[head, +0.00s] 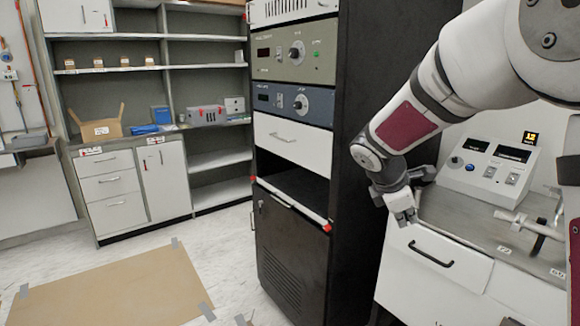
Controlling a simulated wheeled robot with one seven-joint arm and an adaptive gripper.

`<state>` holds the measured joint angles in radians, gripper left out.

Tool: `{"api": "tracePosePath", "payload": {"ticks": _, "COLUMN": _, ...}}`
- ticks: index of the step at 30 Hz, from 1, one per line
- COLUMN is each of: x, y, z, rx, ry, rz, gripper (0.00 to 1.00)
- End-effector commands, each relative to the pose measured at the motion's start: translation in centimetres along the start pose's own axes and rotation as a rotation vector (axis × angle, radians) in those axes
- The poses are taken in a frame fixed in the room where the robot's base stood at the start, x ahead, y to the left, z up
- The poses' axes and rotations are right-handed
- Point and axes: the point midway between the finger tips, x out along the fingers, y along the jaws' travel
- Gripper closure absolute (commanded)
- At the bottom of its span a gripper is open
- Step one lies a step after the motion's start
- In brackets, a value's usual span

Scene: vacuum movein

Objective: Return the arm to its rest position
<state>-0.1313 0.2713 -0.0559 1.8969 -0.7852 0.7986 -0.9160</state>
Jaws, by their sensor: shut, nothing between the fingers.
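My arm reaches in from the upper right of the head view, white with dark red panels, and bends down to the left. My gripper (405,216) is at the arm's lower end, pointing down. It is shut and holds nothing. It hangs in front of the left end of the white bench's worktop, above the drawer front with a black handle. I cannot tell whether it touches the bench.
A tall black rack (338,130) stands just left of my gripper, with an open bay between red-marked corners. A white control box (488,165) sits on the bench (450,225) at right. Shelves (210,90) stand behind. A brown sheet (110,290) lies taped to the floor.

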Motion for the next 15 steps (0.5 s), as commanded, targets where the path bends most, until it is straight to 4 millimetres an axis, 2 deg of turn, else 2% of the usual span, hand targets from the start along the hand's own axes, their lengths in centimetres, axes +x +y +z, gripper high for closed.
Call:
{"api": "tracePosePath", "payload": {"ticks": 1, "x": -2.6, "y": -1.5, "z": 1.6, "rx": 0.095, "ry": 0.02, "rz": -0.007, "gripper": 1.0}}
{"api": "tracePosePath", "payload": {"ticks": 6, "x": -8.9, "y": -7.0, "z": 4.4, "rx": 0.425, "ry": 0.096, "rz": -0.059, "gripper": 1.0}}
{"api": "tracePosePath", "payload": {"ticks": 15, "x": -18.4, "y": -17.9, "z": 6.7, "rx": 0.974, "ry": 0.23, "rz": -0.184, "gripper": 1.0}}
